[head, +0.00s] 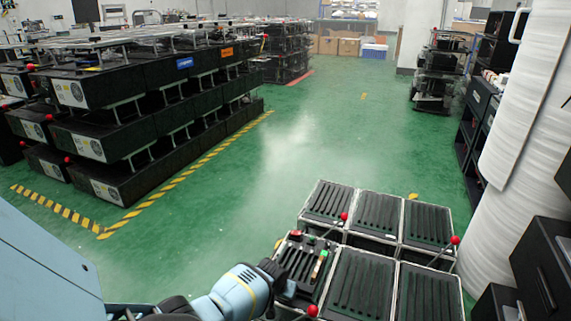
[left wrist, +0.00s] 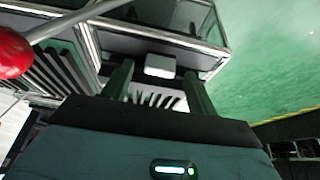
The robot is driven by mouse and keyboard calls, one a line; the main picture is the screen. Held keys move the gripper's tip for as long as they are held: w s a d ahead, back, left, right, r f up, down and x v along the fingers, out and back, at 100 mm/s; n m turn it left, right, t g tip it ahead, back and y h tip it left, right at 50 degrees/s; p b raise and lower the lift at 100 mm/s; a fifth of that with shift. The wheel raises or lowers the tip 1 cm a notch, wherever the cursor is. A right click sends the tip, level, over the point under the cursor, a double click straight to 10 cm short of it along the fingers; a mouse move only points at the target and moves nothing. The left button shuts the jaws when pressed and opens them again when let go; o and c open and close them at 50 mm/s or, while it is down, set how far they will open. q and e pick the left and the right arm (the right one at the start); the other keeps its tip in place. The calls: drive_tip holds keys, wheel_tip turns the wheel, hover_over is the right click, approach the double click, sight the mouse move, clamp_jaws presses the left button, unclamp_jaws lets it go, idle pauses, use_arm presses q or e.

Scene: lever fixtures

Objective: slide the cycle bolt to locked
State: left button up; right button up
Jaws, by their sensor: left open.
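The lever fixture (head: 303,262) at the front left of the fixture group is a dark slotted panel in a metal frame, with a red button (head: 295,234) and small green and pale parts on top. I cannot tell which part is the cycle bolt, as no label is legible. My left gripper (left wrist: 158,70) is open, its two dark green fingers apart at the fixture's frame. A pale block (left wrist: 160,66) shows between the fingers, with no visible grip on it. In the head view my left arm hides the fixture's near left side. My right gripper is not in view.
A red ball on a metal rod (left wrist: 12,52) is close at the left of the left wrist view. Other slotted panels (head: 428,226) with red-ball levers adjoin the fixture. Black racks (head: 135,150) stand at left, a white wrapped column (head: 515,130) at right. Green floor (head: 220,220) between is clear.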

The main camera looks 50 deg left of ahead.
use_arm(q)
drive_tip(key=shift+w+a+f+b, duration=0.1)
drive_tip(key=shift+f+b, duration=0.1)
drive_tip(key=shift+f, duration=0.15)
drive_tip(key=shift+w+a+f+b, duration=0.1)
drive_tip(key=shift+f+b, duration=0.05)
drive_tip(key=shift+f, duration=0.3)
drive_tip(key=shift+w, duration=0.1)
drive_tip(key=c, duration=0.6)
clamp_jaws()
drive_tip(key=shift+w, duration=0.15)
drive_tip(key=w+a+b, duration=0.1)
drive_tip(key=w+b, duration=0.1)
drive_tip(key=w+a+b, duration=0.1)
drive_tip(key=shift+w+a+f+b, duration=0.1)
drive_tip(key=shift+w+f+b, duration=0.05)
drive_tip(key=shift+w+b, duration=0.25)
drive_tip(key=shift+w+a, duration=0.1)
drive_tip(key=shift+w, duration=0.1)
drive_tip(key=shift+w+a+r, duration=0.1)
drive_tip(key=shift+w+r, duration=0.05)
drive_tip(key=shift+r, duration=0.2)
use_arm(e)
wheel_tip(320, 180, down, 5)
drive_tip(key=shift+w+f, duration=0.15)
